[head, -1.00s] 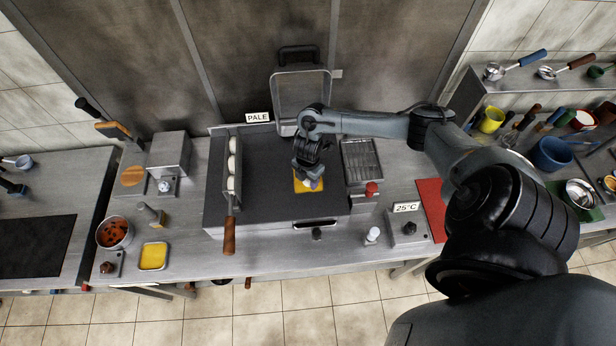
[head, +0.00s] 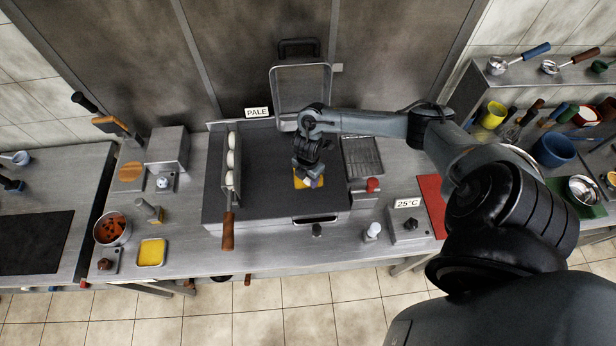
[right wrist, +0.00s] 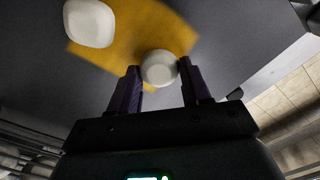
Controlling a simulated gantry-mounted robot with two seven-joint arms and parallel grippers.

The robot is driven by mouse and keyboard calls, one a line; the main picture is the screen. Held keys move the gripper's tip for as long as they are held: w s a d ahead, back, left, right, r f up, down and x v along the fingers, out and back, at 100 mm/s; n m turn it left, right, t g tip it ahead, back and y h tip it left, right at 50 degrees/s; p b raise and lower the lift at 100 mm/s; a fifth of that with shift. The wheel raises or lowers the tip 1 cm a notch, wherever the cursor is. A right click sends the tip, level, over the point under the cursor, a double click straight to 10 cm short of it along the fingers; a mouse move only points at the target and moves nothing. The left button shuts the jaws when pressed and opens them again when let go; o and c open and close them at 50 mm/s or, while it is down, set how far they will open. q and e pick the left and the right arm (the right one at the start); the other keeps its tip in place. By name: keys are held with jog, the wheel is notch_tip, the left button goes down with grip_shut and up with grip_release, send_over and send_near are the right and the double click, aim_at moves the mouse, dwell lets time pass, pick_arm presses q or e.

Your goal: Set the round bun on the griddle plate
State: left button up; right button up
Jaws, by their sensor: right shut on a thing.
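The round bun (right wrist: 159,68) is small and white and sits between the fingertips of my right gripper (right wrist: 161,86) in the right wrist view. My right gripper (head: 308,176) is shut on it, low over the dark grey griddle plate (head: 270,186). Below the bun is a yellow patch (right wrist: 130,30) on the plate, which also shows beside the gripper in the head view (head: 300,184). I cannot tell whether the bun touches the surface. A second white, squarish bun (right wrist: 90,22) lies at the patch's edge. My left gripper is not in view.
A tilted metal frame (head: 301,90) stands behind. The plate's middle left is bare.

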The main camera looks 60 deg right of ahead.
jog(key=shift+f, duration=0.4)
jog(key=o, duration=1.1)
notch_tip(320, 180, up, 11)
jog(key=shift+p, duration=0.45)
jog(key=shift+f, duration=0.1)
